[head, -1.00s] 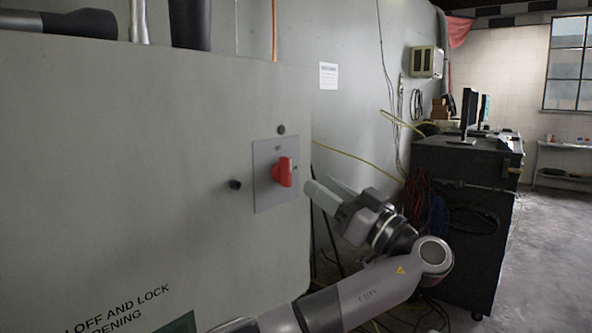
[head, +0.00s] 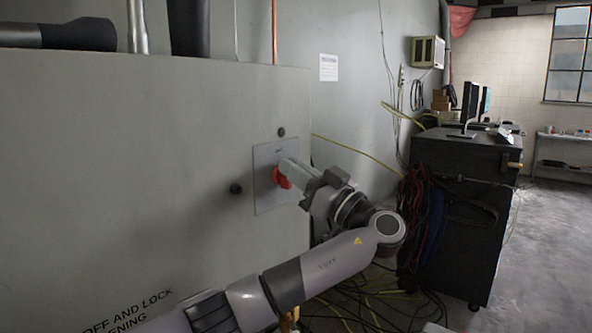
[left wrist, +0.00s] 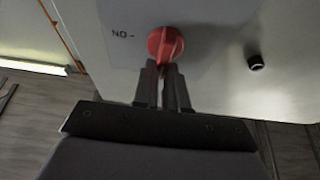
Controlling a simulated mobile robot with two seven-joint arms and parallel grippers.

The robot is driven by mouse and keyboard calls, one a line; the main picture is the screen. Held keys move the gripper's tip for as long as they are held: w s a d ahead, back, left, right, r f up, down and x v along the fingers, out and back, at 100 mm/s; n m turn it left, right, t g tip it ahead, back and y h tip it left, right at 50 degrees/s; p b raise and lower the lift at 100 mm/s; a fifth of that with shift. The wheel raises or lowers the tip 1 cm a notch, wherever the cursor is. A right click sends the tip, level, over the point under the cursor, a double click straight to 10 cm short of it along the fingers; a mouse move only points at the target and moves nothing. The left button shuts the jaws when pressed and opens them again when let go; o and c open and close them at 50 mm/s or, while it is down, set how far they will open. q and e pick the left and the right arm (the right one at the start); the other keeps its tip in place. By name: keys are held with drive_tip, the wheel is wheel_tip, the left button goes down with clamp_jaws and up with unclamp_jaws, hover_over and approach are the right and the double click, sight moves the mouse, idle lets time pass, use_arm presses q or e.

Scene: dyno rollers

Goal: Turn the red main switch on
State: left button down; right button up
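The red main switch (head: 281,179) is a rotary knob on a grey square plate (head: 266,203) on the cabinet's side. It also shows in the left wrist view (left wrist: 166,43), with an ON mark, seen upside down, beside it. My left gripper (head: 287,172) is at the knob and covers part of it in the head view. In the left wrist view the fingers (left wrist: 162,78) are close together, with the knob's red grip between their tips. They look shut on it. My right gripper is in neither view.
The grey cabinet (head: 120,160) fills the left side. A small black knob (head: 236,188) and a dark round stud (head: 281,132) stick out near the plate. A black cart (head: 455,220) with monitors stands at the right, with loose cables beside it. The floor further right is clear.

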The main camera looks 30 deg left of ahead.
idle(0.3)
use_arm(q)
drive_tip(key=shift+w+f+m+t+h, duration=0.25)
drive_tip(key=shift+m+t+h, duration=0.85)
drive_tip(key=shift+m, duration=2.65)
drive_tip(key=shift+w+f+m+t+h, duration=0.3)
drive_tip(key=shift+m+t+h, duration=0.8)
drive_tip(key=shift+m, duration=2.7)
drive_tip(key=shift+w+f+m+t+h, duration=0.25)
drive_tip(key=shift+m+t+h, duration=0.85)
drive_tip(key=shift+m, duration=2.65)
drive_tip(key=c, duration=1.2)
unclamp_jaws()
